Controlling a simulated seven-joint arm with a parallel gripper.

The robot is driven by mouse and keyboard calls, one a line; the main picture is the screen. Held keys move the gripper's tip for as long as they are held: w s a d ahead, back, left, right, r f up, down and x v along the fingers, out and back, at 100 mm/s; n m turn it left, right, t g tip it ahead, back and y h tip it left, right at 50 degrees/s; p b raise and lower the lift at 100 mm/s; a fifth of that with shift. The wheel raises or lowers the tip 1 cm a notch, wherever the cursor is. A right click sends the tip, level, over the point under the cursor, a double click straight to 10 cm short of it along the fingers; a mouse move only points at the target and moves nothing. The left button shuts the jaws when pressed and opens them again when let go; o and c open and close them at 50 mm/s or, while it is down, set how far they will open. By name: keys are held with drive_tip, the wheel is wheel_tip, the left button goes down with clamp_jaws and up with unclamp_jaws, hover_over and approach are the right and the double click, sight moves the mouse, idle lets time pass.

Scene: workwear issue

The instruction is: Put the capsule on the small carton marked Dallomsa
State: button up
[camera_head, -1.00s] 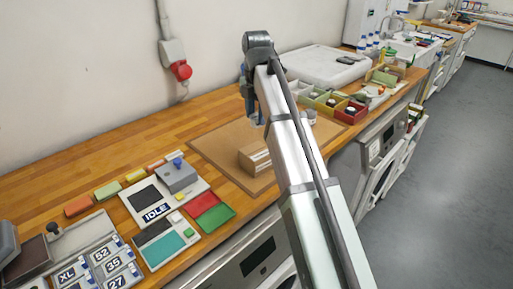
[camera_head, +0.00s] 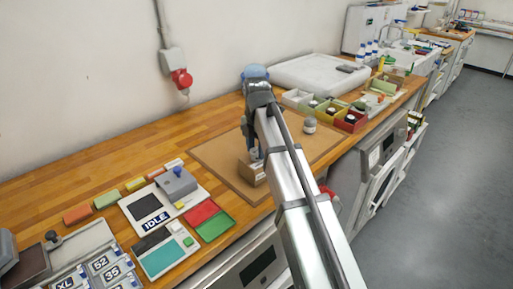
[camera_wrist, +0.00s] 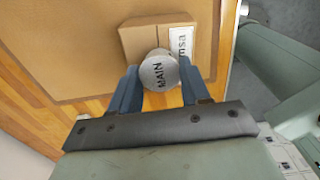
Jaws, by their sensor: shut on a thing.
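My gripper (camera_wrist: 157,88) is shut on the capsule (camera_wrist: 158,72), a grey cylinder with MAIN on its round end.
The brown mat (camera_head: 215,155) is mostly bare. A grey jar (camera_head: 310,125) stands on its far right part. Coloured bins (camera_head: 350,122) are beyond it. A device marked IDLE (camera_head: 152,207) and red and green trays (camera_head: 214,228) lie to the left.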

sight(256, 151)
drive_tip(key=shift+f, duration=0.15)
drive_tip(key=o, duration=1)
drive_tip(key=shift+o, duration=0.2)
drive_tip(key=shift+r, duration=3.95)
